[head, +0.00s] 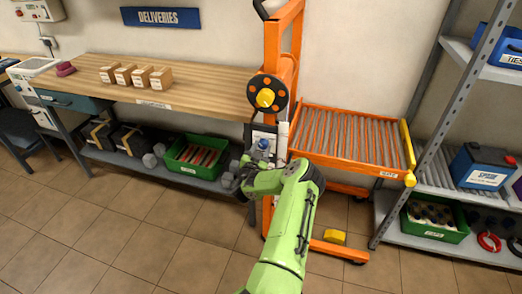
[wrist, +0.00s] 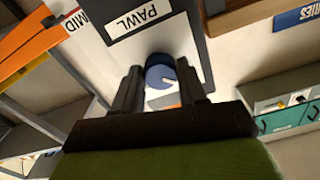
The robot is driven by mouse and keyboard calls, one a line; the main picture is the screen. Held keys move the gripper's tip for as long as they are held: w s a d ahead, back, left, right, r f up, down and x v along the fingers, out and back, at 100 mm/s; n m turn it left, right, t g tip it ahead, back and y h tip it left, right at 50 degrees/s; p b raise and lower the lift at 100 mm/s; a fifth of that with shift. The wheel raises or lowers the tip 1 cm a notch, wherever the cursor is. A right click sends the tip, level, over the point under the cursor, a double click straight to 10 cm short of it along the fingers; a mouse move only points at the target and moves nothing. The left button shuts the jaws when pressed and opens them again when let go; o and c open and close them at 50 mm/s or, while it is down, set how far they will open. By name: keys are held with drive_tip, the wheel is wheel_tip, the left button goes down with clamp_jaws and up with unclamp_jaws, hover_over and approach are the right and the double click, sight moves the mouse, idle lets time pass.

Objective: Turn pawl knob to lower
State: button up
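In the head view the blue knob (head: 263,145) is on the orange lift's mast, below the black hand wheel. My gripper (wrist: 160,82) is open, with one dark finger on each side of the knob in the wrist view. I cannot tell whether the fingers touch it. In the head view my gripper (head: 246,172) is just below and left of the knob.
The black wheel with a yellow hub (head: 266,97) is above the knob. The orange roller platform (head: 350,138) extends right from the mast. A wooden bench (head: 190,90) with several small boxes is at left. A grey shelf rack (head: 447,95) stands at right.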

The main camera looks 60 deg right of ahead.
drive_tip(key=c, duration=0.5)
drive_tip(key=m+p, duration=0.2)
drive_tip(key=m, duration=0.1)
drive_tip(key=m+p, duration=0.1)
drive_tip(key=m, duration=0.3)
drive_tip(key=shift+w+m+p, duration=0.1)
drive_tip(key=shift+m+p, duration=0.2)
drive_tip(key=shift+p, duration=0.05)
drive_tip(key=m, duration=1)
drive_tip(key=shift+a+r+m, duration=0.1)
drive_tip(key=shift+m, duration=0.2)
